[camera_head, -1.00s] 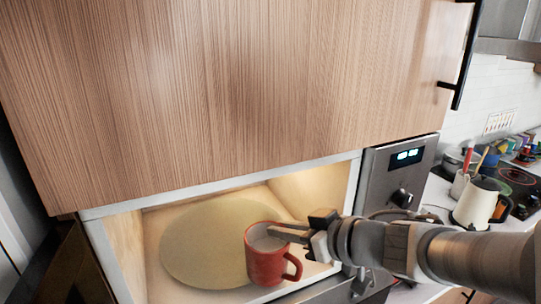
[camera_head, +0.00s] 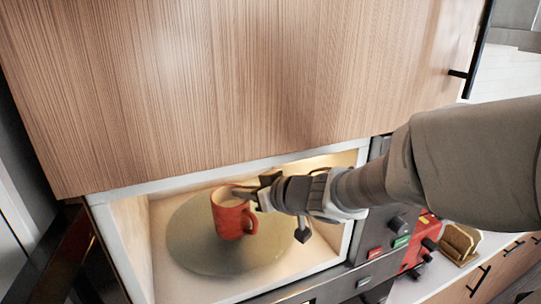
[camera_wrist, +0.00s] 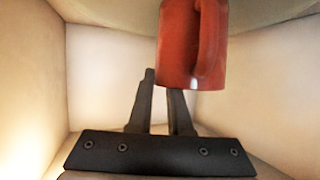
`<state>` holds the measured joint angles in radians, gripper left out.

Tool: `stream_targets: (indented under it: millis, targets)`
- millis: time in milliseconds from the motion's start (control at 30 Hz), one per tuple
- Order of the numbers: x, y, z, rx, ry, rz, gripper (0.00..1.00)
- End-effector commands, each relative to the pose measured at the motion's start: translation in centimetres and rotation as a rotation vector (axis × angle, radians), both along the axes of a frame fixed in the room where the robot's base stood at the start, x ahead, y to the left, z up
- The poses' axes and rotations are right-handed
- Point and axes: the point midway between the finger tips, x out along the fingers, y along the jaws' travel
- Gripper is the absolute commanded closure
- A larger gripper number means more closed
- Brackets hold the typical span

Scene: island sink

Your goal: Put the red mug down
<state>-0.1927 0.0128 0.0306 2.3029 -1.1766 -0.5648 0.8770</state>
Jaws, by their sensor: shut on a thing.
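The red mug (camera_head: 232,215) is inside the lit microwave, upright over the round turntable plate (camera_head: 200,255). I cannot tell whether its base touches the plate. My gripper (camera_head: 258,192) reaches in from the right and is shut on the mug's upper rim. The handle is on the mug's right side, below my fingers. In the wrist view the mug (camera_wrist: 180,50) is at the top centre, with its handle facing the camera, and my two fingers (camera_wrist: 163,92) reach up to it. The far finger contact is partly hidden behind the mug.
The microwave's pale frame (camera_head: 122,255) and inner walls (camera_wrist: 100,75) surround my gripper closely. A wooden cabinet front (camera_head: 230,90) hangs above the opening. The control panel (camera_head: 375,250) is to its right. A counter with a toast holder (camera_head: 459,243) lies farther right.

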Motion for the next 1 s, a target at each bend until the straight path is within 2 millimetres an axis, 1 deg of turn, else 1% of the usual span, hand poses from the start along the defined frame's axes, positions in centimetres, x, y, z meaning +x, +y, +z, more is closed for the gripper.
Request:
stream_targets:
  millis: [33,100,367,500,533,700,1000]
  targets:
    - [-0.02,0.02,-0.47,0.001,0.000,0.001,1.00]
    - [-0.02,0.00,-0.67,0.001,0.000,0.001,1.00]
    - [-0.02,-0.03,-0.67,0.001,-0.001,0.000,1.00]
    - [-0.02,-0.04,-1.02,0.001,-0.001,0.000,1.00]
    - [-0.04,-0.05,-1.12,0.000,0.000,0.000,0.81]
    - [-0.04,-0.06,-1.04,0.000,0.000,0.000,0.52]
    - [-0.04,-0.05,-0.87,-0.001,-0.001,0.000,0.52]
